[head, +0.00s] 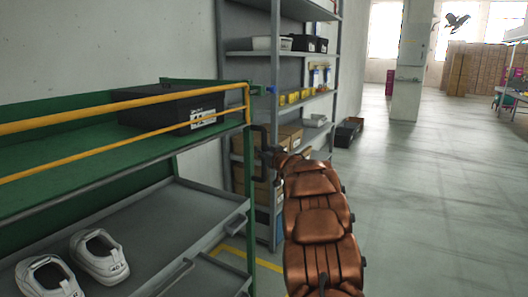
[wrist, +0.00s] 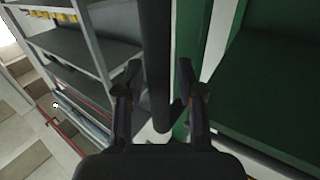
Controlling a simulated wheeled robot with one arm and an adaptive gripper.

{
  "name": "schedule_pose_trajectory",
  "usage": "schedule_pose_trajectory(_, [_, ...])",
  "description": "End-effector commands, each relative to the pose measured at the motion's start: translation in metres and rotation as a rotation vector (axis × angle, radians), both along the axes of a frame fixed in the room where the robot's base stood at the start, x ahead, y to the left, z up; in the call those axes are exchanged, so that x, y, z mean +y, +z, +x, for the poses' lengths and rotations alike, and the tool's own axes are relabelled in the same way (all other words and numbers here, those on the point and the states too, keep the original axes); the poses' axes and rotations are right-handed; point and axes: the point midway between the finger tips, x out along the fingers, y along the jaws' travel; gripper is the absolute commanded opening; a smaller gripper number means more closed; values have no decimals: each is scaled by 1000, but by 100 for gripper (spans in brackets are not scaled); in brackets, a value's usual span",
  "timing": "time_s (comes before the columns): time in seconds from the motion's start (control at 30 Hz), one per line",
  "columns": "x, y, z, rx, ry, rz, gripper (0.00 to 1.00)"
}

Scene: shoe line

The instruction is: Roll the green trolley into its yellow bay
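The green trolley (head: 110,163) stands at the left of the head view, with yellow rails, a black box on its upper deck and white shoes on a grey lower shelf. Its black upright handle (head: 262,150) is at its right end. In the wrist view the handle bar (wrist: 157,60) runs between the two fingers of my gripper (wrist: 160,92), which look spread with gaps at both sides. The trolley's green post (wrist: 188,50) is just right of the bar. My arm hides part of the floor. A yellow floor line (head: 248,259) shows beyond the trolley's end; whether it bounds the bay I cannot tell.
A grey shelving rack (head: 276,120) with boxes and bins stands against the wall behind the trolley's end. Black crates (head: 347,132) sit on the floor beyond it. A white pillar (head: 407,75) stands further back. The floor (head: 440,200) to the right is open.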

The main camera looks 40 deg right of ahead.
Motion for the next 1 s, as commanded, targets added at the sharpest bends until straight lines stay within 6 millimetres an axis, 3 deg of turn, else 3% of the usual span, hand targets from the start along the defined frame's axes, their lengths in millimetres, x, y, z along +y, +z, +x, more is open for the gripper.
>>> schedule_pose_trajectory(0.33, [0,0,0,0,0,0,0])
schedule_pose_trajectory(1.0, [2,2,7,1,10,1,0])
